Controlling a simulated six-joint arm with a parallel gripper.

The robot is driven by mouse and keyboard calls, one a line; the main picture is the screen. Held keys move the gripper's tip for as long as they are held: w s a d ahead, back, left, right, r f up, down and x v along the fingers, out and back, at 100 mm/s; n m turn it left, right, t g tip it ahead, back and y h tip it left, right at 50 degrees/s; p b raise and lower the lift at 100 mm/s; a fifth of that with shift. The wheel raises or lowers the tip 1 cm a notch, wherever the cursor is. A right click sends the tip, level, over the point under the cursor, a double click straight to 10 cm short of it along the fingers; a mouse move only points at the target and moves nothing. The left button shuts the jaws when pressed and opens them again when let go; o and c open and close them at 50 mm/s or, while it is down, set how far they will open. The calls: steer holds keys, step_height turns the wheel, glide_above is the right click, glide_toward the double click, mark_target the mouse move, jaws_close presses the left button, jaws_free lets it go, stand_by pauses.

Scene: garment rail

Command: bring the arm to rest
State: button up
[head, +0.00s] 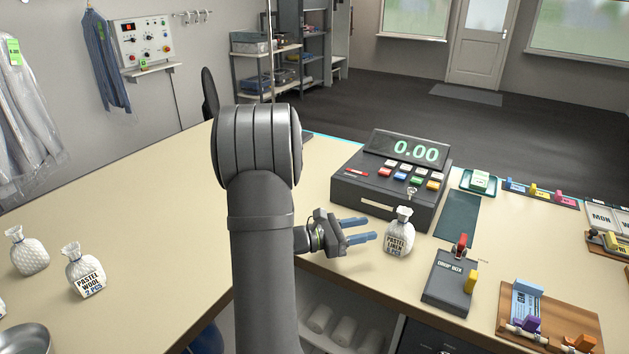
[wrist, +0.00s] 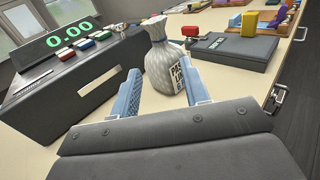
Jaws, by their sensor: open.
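My gripper (head: 357,231) is open, its two blue fingers apart and pointing right, low over the counter (head: 330,168). In the head view a white tied sack (head: 398,232) labelled "PASTEL LINEN" stands upright just beyond the fingertips. In the wrist view the sack (wrist: 164,65) shows ahead, between the lines of the two fingers (wrist: 165,95). I cannot tell whether a finger touches it. My arm stretches up through the middle of the head view, bent at a large joint.
A cash register (head: 385,190) reading 0.00 stands behind the sack. A dark drop box (head: 449,280) with a red and a yellow part is to its right.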

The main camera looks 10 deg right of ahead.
mark_target(405, 211)
steer(key=d, duration=1.1)
steer(key=shift+d, duration=0.4)
steer(key=shift+a+r, duration=0.2)
steer(key=shift+r, duration=1)
steer(key=shift+f, duration=0.15)
